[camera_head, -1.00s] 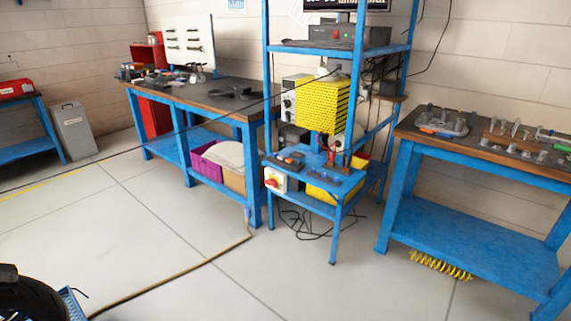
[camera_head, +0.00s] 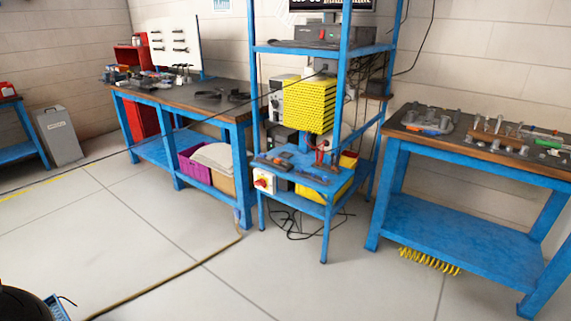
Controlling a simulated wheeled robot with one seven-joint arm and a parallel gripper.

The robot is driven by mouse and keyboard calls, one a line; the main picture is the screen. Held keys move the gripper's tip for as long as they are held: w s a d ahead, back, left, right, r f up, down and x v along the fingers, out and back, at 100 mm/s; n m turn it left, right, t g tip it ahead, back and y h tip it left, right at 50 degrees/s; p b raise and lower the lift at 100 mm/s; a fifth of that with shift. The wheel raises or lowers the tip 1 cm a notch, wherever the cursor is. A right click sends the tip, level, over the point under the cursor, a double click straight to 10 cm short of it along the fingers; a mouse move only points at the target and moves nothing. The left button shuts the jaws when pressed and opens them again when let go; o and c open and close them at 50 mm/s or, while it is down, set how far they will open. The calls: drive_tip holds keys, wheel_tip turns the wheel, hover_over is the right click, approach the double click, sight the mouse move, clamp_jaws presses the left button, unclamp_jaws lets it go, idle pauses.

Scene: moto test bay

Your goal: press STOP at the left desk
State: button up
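A red knob on a pale switch box (camera_head: 264,181) shows at the front left corner of the blue rack's low shelf; I cannot read any label on it. The blue rack (camera_head: 345,75) stands in the middle, with a yellow perforated block (camera_head: 309,104) and grey instruments on it. A blue workbench (camera_head: 190,88) with tools on its dark top stands to the left of the rack. I cannot tell which of these is the left desk. My gripper is not in view.
A second blue bench (camera_head: 420,235) with metal parts stands at right. A hose (camera_head: 170,280) runs over the floor, and loose cables (camera_head: 290,222) lie under the rack. A dark rounded object (camera_head: 20,303) is at bottom left. The pale floor (camera_head: 90,225) is mostly open.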

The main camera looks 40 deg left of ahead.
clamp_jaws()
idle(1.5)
